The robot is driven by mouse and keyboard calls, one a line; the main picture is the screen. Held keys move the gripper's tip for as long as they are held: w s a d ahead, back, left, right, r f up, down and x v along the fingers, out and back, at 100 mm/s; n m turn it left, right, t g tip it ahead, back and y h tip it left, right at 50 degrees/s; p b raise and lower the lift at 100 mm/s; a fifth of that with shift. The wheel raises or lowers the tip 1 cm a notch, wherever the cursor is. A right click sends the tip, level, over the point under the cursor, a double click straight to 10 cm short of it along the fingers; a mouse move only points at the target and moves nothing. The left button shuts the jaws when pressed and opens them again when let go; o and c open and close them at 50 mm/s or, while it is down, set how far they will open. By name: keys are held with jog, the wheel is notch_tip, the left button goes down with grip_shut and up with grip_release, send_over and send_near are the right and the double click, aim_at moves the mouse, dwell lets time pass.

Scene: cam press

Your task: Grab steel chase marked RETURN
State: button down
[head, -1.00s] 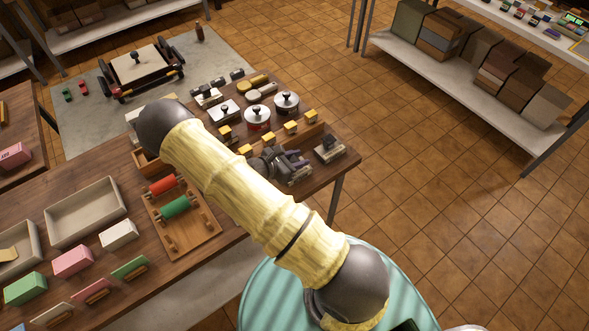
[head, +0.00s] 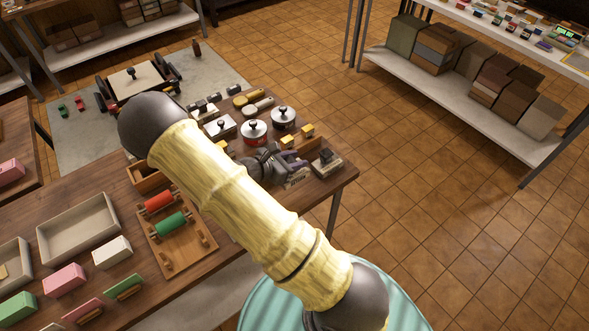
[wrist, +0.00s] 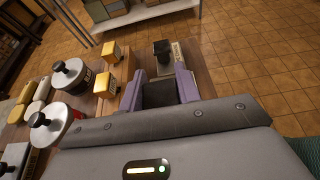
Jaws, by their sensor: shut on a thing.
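Two steel chases with dark tops and pale lettered labels are near the table's right end. The nearer chase (head: 298,181) is under my gripper (head: 290,164); the farther chase (head: 327,164) stands apart at the corner. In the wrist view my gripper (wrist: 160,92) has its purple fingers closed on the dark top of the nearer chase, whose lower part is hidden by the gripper. The farther chase (wrist: 164,58) shows just beyond the fingertips. The lettering is too small to read in either view.
Yellow-topped blocks (wrist: 107,84) and lidded round pots (head: 254,130) stand close left of my gripper. A wooden rack with red and green rollers (head: 170,222) lies nearer. The table's right edge is close, with open tiled floor (head: 430,190) beyond.

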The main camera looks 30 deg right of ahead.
jog(key=shift+r, duration=1.8)
